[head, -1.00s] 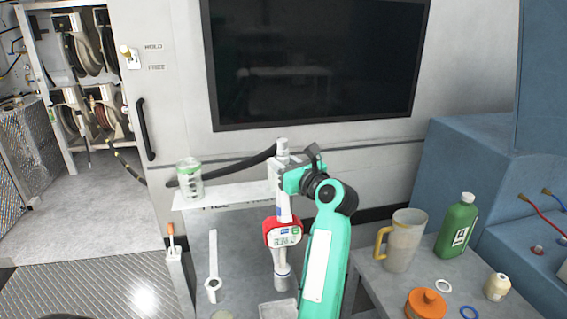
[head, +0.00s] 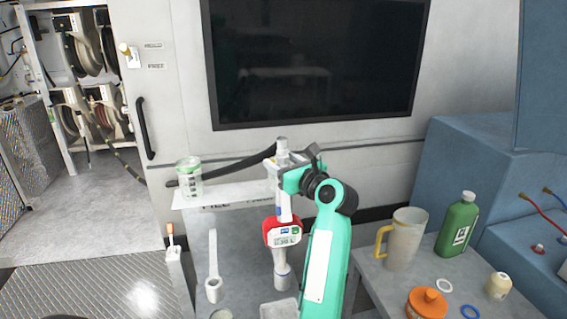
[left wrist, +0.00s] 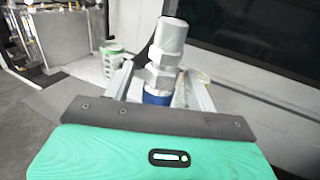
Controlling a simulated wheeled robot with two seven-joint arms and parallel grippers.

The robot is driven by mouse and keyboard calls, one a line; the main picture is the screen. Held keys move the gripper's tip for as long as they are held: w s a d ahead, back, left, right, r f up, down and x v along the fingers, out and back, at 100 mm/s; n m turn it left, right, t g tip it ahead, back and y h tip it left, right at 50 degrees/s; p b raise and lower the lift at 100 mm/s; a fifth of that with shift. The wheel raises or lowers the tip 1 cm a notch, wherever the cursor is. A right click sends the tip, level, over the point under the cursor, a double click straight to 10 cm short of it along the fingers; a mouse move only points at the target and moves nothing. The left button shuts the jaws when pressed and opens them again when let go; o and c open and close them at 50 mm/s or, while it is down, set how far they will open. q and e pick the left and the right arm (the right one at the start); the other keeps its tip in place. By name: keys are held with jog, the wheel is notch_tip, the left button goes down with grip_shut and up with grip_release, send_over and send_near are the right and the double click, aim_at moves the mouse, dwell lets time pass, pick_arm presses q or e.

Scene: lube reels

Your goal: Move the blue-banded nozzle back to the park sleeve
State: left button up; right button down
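The blue-banded nozzle (head: 284,208) stands upright, a pale metal body with a blue band. A red meter with a small display (head: 283,232) sits below it, and a grey metal tube (head: 282,275) lower down. My left gripper (head: 281,170) is at the nozzle's upper part. In the left wrist view, the nozzle's metal fittings (left wrist: 165,55) and blue band (left wrist: 157,98) stand between my fingers (left wrist: 160,80). Gaps seem to show beside the fittings, but the contact lower down is hidden by my gripper. I cannot tell which part is the park sleeve. My right gripper is not in view.
A black hose (head: 235,168) runs left from the nozzle. A green-lidded container (head: 189,178) stands on the white ledge (head: 235,196). A side table at right holds a jug (head: 403,240), a green bottle (head: 458,225) and an orange pot (head: 427,303). A dark screen (head: 315,65) is behind.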

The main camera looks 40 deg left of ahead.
pick_arm(q)
jog(key=shift+f, duration=0.1)
notch_tip(320, 180, up, 20)
jog(key=b, duration=0.2)
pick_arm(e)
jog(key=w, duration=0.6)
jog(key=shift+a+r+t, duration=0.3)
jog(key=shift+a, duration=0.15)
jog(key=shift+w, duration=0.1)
